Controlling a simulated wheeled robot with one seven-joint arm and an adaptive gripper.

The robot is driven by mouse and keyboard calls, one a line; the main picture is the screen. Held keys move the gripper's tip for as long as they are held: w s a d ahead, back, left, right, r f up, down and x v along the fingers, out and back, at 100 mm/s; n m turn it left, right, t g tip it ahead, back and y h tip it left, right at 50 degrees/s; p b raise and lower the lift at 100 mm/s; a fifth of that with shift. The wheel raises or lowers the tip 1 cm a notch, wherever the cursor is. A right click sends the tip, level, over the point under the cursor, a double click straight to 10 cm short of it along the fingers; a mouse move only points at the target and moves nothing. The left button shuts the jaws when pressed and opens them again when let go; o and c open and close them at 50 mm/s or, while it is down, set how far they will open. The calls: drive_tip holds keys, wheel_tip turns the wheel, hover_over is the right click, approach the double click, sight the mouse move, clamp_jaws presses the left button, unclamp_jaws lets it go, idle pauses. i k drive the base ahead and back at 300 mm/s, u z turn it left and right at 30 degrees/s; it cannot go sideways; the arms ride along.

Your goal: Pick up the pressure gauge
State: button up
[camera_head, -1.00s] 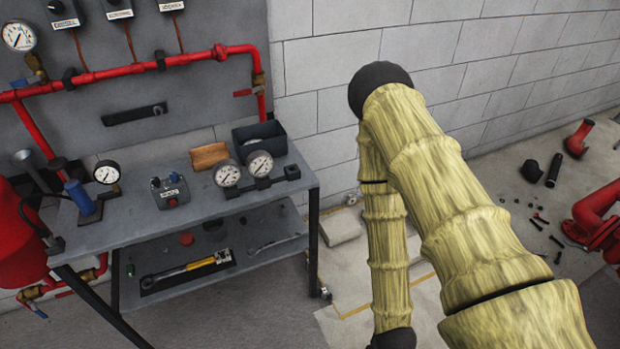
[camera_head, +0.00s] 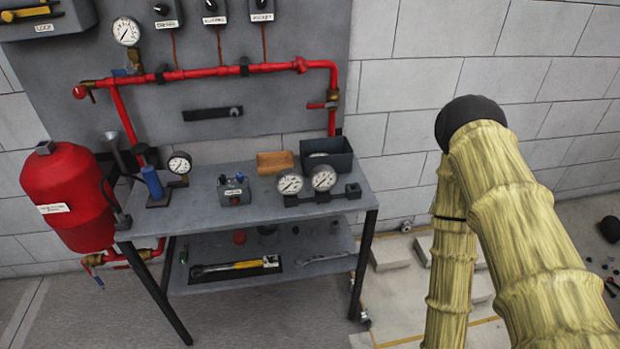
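Several round white-faced pressure gauges show in the head view, and I cannot tell which one the task means. Two gauges, a left one (camera_head: 289,183) and a right one (camera_head: 323,178), stand side by side in a dark holder on the bench top. A smaller gauge (camera_head: 179,163) stands by a blue hand pump (camera_head: 152,183) at the bench's left. Another gauge (camera_head: 126,31) is mounted above the red pipe on the back panel. My yellowish, sleeved arm is folded at the right, apart from the bench. My gripper is out of view.
The grey bench (camera_head: 215,218) has a lower shelf holding a yellow-handled wrench (camera_head: 235,266). A control box (camera_head: 234,190), wooden block (camera_head: 275,162) and dark bin (camera_head: 326,153) stand on top. A red tank (camera_head: 70,197) is at left. Open floor lies in front.

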sight(126, 30)
drive_tip(key=u, duration=0.45)
drive_tip(key=i, duration=0.75)
drive_tip(key=u, duration=1.15)
